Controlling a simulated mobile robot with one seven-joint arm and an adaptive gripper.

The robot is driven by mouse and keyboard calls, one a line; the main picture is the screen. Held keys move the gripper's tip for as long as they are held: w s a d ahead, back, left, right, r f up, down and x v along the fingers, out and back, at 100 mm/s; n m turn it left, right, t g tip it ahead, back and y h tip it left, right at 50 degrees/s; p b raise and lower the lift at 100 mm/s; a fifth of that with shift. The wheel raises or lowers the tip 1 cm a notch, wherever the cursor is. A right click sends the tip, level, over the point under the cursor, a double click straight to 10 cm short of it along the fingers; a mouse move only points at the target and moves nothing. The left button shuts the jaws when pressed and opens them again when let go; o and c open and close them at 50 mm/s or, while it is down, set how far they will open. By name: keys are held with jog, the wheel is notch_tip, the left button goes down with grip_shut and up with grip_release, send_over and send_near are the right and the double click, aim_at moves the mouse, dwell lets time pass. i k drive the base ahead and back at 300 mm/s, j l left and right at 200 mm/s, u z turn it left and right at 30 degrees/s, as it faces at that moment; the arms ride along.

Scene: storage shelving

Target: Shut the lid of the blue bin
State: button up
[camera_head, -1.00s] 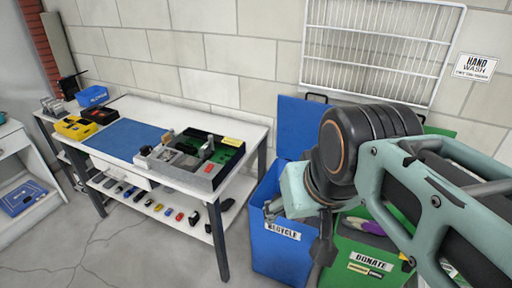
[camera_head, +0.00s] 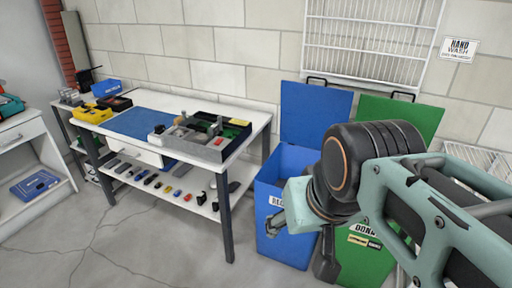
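The blue bin (camera_head: 268,200) stands on the floor right of the workbench, with part of its label showing. Its blue lid (camera_head: 316,115) is open and stands upright at the back, by the wall. My arm covers the bin's right side and much of its mouth. My gripper (camera_head: 276,226) shows only in part, in front of the bin's front face near the label. I cannot tell whether it touches the bin, or whether its fingers are open or shut.
A green bin (camera_head: 362,262) with its lid (camera_head: 402,118) also raised stands right beside the blue bin, partly behind my arm. The white workbench (camera_head: 255,125) with a grey tray (camera_head: 205,150) is at left. A wire rack (camera_head: 372,45) hangs on the wall. Floor at front left is clear.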

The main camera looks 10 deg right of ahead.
aim_at(308, 110)
jog(key=i+l+z, duration=0.1)
jog(key=i+z, duration=0.15)
jog(key=i, duration=0.8)
